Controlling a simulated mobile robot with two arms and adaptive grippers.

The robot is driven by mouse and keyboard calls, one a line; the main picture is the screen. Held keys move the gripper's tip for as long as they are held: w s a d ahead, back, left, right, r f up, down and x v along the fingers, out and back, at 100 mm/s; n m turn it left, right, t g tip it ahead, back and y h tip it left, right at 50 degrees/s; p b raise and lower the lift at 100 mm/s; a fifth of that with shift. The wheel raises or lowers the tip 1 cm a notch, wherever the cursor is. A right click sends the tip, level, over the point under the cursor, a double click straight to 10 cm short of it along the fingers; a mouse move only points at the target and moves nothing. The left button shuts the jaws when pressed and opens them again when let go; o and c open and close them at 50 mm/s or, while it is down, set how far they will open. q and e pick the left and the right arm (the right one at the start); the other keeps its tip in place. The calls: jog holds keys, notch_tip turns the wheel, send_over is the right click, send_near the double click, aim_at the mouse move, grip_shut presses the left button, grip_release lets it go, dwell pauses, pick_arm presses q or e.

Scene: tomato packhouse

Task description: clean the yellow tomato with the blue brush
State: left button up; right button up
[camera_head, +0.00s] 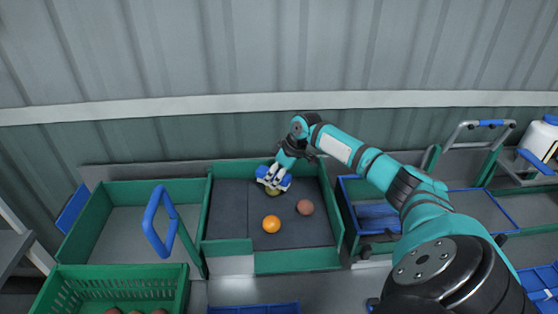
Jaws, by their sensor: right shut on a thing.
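My right gripper (281,172) reaches in from the right and is shut on the blue brush (264,173), over the back middle of a dark-lined green tray (297,262). The brush has a blue body and pale bristles, partly hidden by the fingers. A yellowish tomato (271,190) shows just below the brush, mostly covered by it; I cannot tell for sure whether they touch. An orange tomato (271,224) and a dull red tomato (305,207) lie apart in front of them in the tray. My left gripper is out of view.
A grey-floored green bay (120,227) with an upright blue handle (152,222) is at left. A green crate (70,280) with several red tomatoes is front left. Blue-rimmed trays (372,217) lie right, partly behind my arm. A corrugated wall stands behind.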

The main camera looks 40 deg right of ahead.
jog(key=shift+w+a+f, duration=0.2)
jog(key=shift+w+f, duration=0.15)
jog(key=shift+w, duration=0.05)
jog(key=shift+w+a+r, duration=0.15)
jog(key=shift+w+a, duration=0.1)
jog(key=shift+w, duration=0.35)
jog(key=shift+w+a, duration=0.1)
jog(key=shift+w, duration=0.2)
jog(key=shift+s, duration=0.1)
jog(key=shift+s+d+p, duration=0.3)
jog(key=shift+s+p, duration=0.1)
jog(key=shift+s, duration=0.2)
jog(key=shift+s+d+p, duration=0.25)
jog(key=shift+s+p, duration=0.15)
jog(key=shift+s, duration=0.15)
jog(key=shift+s+d+p, duration=0.1)
jog(key=shift+s+p, duration=0.25)
jog(key=shift+s, duration=0.4)
jog(key=shift+s+d, duration=0.2)
jog(key=shift+s, duration=0.05)
jog(key=shift+w+a, duration=0.15)
